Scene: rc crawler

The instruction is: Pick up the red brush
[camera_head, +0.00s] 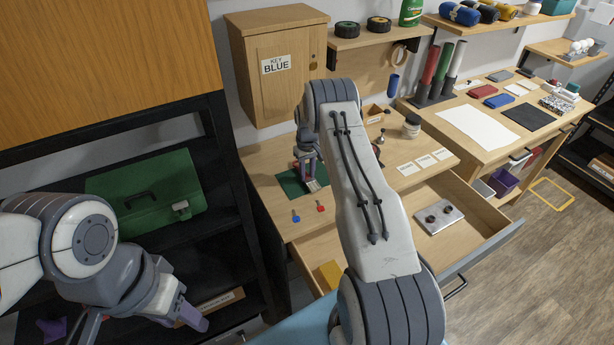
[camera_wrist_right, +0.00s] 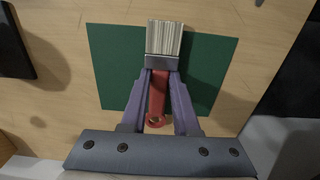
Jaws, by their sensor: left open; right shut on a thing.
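The red brush (camera_wrist_right: 158,95) has a red handle with a hole at its end, a metal ferrule and pale bristles. In the right wrist view it lies between the purple fingers of my right gripper (camera_wrist_right: 160,88), which is shut on it. The bristles point away from the wrist. A green mat (camera_wrist_right: 212,70) is behind the brush; I cannot tell whether they touch. In the head view my right gripper (camera_head: 309,170) is over the green mat (camera_head: 291,184) on the workbench, partly beside my arm. My left gripper (camera_head: 140,323) is open and empty at the lower left.
An open drawer (camera_head: 470,244) below the workbench holds a metal plate (camera_head: 438,217) and a yellow block (camera_head: 331,272). Small blue (camera_head: 296,216) and red (camera_head: 320,208) items lie near the bench's front. A wooden cabinet (camera_head: 282,85) stands behind. A green case (camera_head: 150,190) sits on the left shelf.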

